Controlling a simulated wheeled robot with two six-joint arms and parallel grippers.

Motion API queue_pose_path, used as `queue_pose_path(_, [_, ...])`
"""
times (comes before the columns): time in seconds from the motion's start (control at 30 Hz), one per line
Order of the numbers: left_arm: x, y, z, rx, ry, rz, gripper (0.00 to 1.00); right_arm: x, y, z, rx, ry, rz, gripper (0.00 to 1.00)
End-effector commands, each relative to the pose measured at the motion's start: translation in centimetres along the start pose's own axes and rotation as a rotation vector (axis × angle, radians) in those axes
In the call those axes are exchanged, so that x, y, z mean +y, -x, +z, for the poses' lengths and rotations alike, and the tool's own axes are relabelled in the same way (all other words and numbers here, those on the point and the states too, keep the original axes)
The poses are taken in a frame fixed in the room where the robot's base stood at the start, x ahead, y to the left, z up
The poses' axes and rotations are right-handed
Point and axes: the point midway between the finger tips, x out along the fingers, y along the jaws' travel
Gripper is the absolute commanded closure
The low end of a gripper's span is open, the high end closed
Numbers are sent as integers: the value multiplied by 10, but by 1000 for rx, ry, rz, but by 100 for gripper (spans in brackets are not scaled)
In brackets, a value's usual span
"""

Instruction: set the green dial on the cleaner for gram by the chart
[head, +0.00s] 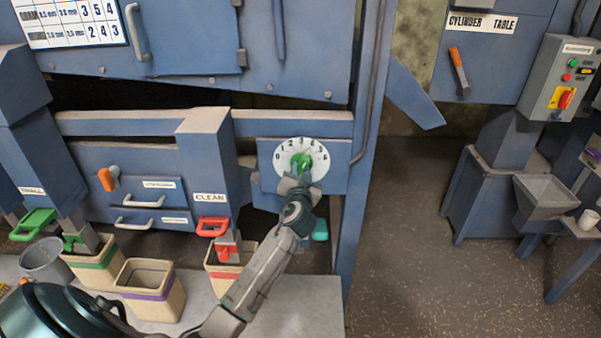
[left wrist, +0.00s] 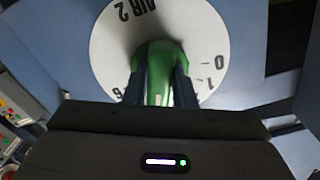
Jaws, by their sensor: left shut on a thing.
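The green dial (head: 301,161) sits on a round white numbered face (head: 286,152) on a blue panel, right of the CLEAN label. My left gripper (head: 301,175) is shut on the green dial from the front. In the left wrist view, the green dial (left wrist: 158,62) stands between both dark fingers, before the white face (left wrist: 112,40) marked "AIR 2". The gripper hides part of the dial and face, and I cannot tell which number it points to. The chart (head: 72,20) at the top left is cut off; its visible rows show 3 5 4 and 2 4 3. My right gripper is not in view.
An orange handle (head: 108,179), a red handle (head: 212,226) and a green handle (head: 34,224) are on the machine. Below stand bins with purple (head: 150,289), red and green bands. A control box (head: 561,78) is at right. The floor (head: 420,250) right of the post is clear.

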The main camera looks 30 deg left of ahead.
Motion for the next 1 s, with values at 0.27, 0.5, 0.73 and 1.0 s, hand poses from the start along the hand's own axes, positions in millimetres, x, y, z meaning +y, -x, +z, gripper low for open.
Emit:
queue_pose_path(0.27, [1, 0, 2, -3, -2, 1, 99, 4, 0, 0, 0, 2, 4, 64])
queue_pose_path(0.5, [0, 0, 1, -2, -1, 1, 55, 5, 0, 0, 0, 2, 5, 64])
queue_pose_path(0.73, [0, 1, 1, -1, -1, 0, 55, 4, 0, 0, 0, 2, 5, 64])
queue_pose_path(1.0, [2, 32, 4, -1, 2, 2, 55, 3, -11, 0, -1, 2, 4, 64])
